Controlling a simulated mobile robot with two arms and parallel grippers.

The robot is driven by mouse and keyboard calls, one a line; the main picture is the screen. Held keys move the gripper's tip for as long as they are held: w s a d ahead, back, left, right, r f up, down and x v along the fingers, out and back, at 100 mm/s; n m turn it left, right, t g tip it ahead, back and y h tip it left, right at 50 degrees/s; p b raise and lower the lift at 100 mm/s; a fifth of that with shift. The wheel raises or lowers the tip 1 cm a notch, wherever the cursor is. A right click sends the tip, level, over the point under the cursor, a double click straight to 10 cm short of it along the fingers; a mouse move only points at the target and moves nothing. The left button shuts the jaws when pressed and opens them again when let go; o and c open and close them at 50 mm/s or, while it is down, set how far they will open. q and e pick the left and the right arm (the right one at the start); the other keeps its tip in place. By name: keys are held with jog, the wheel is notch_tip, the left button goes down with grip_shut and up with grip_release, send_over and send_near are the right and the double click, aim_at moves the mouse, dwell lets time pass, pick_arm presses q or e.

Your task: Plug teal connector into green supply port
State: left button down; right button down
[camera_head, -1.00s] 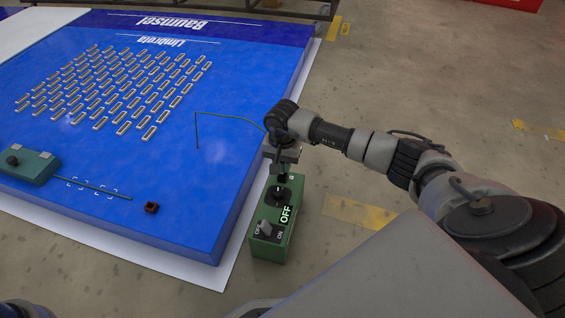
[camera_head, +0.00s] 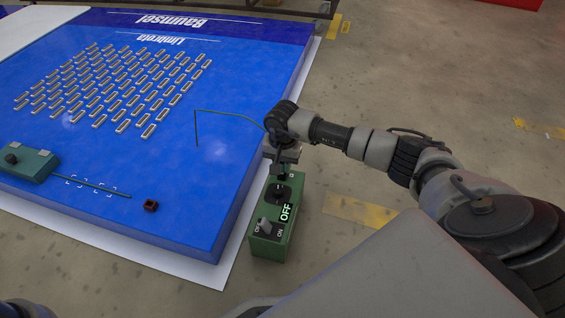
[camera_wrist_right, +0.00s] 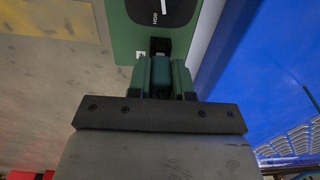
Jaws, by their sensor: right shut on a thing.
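My right gripper (camera_head: 284,160) is over the far end of the green supply box (camera_head: 268,245). In the right wrist view, my right gripper (camera_wrist_right: 163,80) is shut on the teal connector (camera_wrist_right: 161,75), which sits between its fingers. The connector's front end is at the dark supply port (camera_wrist_right: 160,46) on the box's edge, lined up with it. I cannot tell how deep it is in the port. In the head view the gripper hides the connector. A thin green cable (camera_head: 225,112) arches left from the gripper over the blue panel. My left gripper is not in view.
The box has a black dial, an OFF display and a switch. The blue lightbox panel (camera_head: 180,190) with rows of small metal-edged pieces lies to the left. A teal box (camera_head: 30,166) and a small dark red block (camera_head: 150,205) are on it. Floor right of the box is clear.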

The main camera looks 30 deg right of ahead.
jog(key=shift+f+b, duration=0.5)
jog(key=shift+f, duration=0.3)
jog(key=c, duration=0.9)
grip_release()
jog(key=shift+c, duration=0.2)
notch_tip(320, 180, up, 6)
jog(key=p, duration=0.5)
jog(key=shift+r, duration=0.2)
jog(key=shift+r+p, duration=0.35)
jog(key=shift+p, duration=0.05)
jog(key=shift+r+p, duration=0.4)
jog(key=shift+r, duration=0.1)
